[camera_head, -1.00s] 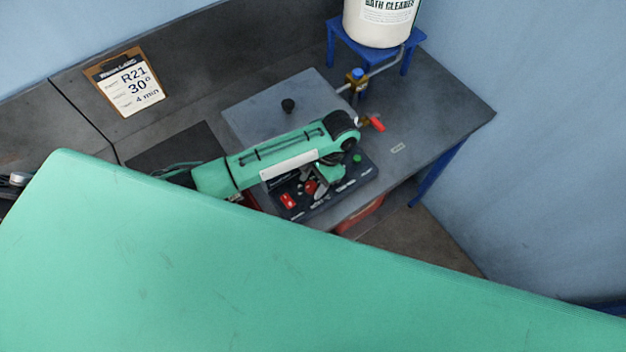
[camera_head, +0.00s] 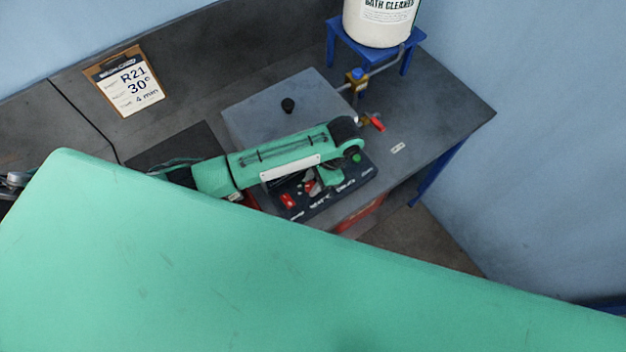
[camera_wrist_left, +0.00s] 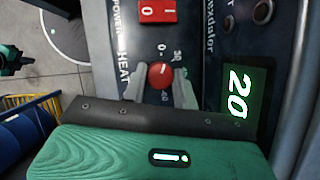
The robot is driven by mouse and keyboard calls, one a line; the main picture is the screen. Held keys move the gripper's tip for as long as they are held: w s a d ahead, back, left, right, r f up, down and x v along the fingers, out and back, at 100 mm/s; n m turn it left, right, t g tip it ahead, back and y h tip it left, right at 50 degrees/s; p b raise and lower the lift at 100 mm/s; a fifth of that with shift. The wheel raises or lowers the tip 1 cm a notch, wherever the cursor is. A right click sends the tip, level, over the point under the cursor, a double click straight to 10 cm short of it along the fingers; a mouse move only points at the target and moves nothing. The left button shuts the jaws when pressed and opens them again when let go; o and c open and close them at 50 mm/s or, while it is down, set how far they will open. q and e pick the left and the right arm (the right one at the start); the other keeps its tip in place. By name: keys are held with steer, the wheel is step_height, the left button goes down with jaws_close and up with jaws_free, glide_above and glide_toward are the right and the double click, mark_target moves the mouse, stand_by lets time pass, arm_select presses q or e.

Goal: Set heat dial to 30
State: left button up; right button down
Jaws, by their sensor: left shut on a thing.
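The red heat dial (camera_wrist_left: 160,76) is on the dark control panel (camera_wrist_left: 205,60) in the left wrist view, beside the word HEAT. My left gripper (camera_wrist_left: 160,84) has its grey fingers on both sides of the dial and is shut on it. The green display (camera_wrist_left: 240,100) reads 20. In the head view my left gripper (camera_head: 326,180) is low over the panel (camera_head: 345,190) at the bench front and partly hides it.
A red power switch (camera_wrist_left: 156,10) sits close to the dial. A clipboard (camera_head: 127,80) reads R21, 30°, 4 min. A grey lid with a black knob (camera_head: 288,105) lies behind my arm. A red-handled valve (camera_head: 376,123) and a bath cleaner container (camera_head: 380,22) are at the back right.

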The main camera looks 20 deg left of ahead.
arm_select(q)
steer(key=m, duration=0.2)
steer(key=m+t, duration=0.1)
steer(key=m, duration=0.2)
steer(key=shift+s+t+y, duration=0.1)
steer(key=shift+t+y, duration=0.2)
steer(key=shift+y, duration=0.1)
steer(key=shift+d, duration=0.1)
steer(key=o, duration=1)
steer(key=shift+s+v, duration=0.2)
steer(key=shift+v, duration=6.75)
